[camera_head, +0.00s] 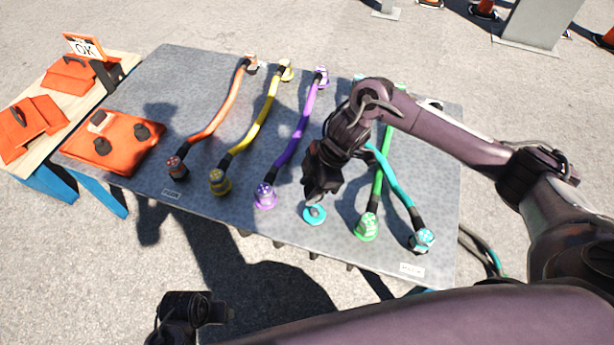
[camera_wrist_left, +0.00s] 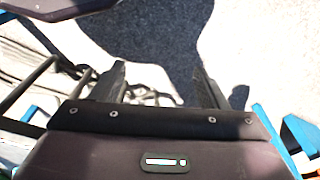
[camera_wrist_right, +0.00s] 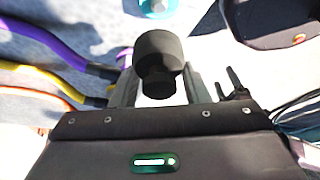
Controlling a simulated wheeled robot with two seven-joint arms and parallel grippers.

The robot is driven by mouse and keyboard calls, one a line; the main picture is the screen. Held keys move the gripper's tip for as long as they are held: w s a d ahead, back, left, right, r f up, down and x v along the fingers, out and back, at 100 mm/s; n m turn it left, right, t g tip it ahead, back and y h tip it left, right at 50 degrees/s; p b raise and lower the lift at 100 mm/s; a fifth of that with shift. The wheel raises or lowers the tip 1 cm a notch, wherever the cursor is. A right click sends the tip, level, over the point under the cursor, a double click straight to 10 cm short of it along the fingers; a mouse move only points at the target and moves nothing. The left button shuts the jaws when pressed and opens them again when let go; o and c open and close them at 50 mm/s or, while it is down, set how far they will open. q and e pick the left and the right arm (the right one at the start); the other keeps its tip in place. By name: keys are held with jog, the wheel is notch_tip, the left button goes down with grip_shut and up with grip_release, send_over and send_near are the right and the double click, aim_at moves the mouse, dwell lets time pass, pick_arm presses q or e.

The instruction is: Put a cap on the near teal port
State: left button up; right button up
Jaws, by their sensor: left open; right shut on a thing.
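The near teal port (camera_head: 314,215) is a teal ring at the near edge of the grey table, with no cable on it. My right gripper (camera_head: 317,192) is directly above it, pointing down. In the right wrist view it is shut on a black round cap (camera_wrist_right: 158,52). In the head view the gripper mostly hides the cap, and I cannot tell whether cap and port touch. Two more black caps, one at left (camera_head: 102,147) and one at right (camera_head: 142,131), sit on an orange tray (camera_head: 125,160). My left gripper (camera_wrist_left: 160,90) is open and empty, off the table's near side.
Orange, yellow, purple, green and teal cables cross the grey table (camera_head: 215,80). The purple connector (camera_head: 265,196) and green connector (camera_head: 367,227) flank the port. A teal connector (camera_head: 421,240) is further right. A wooden bench (camera_head: 45,160) with orange items stands left.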

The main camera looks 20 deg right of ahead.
pick_arm(q)
notch_tip(320, 180, up, 8)
jog(key=s+b, duration=0.1)
jog(key=b, duration=0.1)
pick_arm(e)
jog(key=shift+s+f, duration=0.25)
jog(key=shift+f, duration=0.8)
notch_tip(320, 180, down, 4)
jog(key=b, duration=0.5)
jog(key=shift+f+b, duration=0.2)
jog(key=shift+b, duration=0.1)
pick_arm(q)
jog(key=w+d+f+m+t+h, duration=0.1)
jog(key=w+d+t+h, duration=0.1)
jog(key=d, duration=0.5)
jog(key=shift+w+d+f+m+t+h+b, duration=0.3)
jog(key=shift+w+m+t+b, duration=0.1)
jog(key=shift+t, duration=0.4)
pick_arm(e)
jog(key=shift+f, duration=1)
pick_arm(q)
jog(key=shift+r, duration=0.2)
jog(key=shift+r+p, duration=0.25)
jog(key=shift+p, duration=0.2)
jog(key=shift+a+r+p, duration=0.1)
jog(key=shift+r+p, duration=0.3)
jog(key=shift+f, duration=0.15)
pick_arm(e)
jog(key=shift+f, duration=0.3)
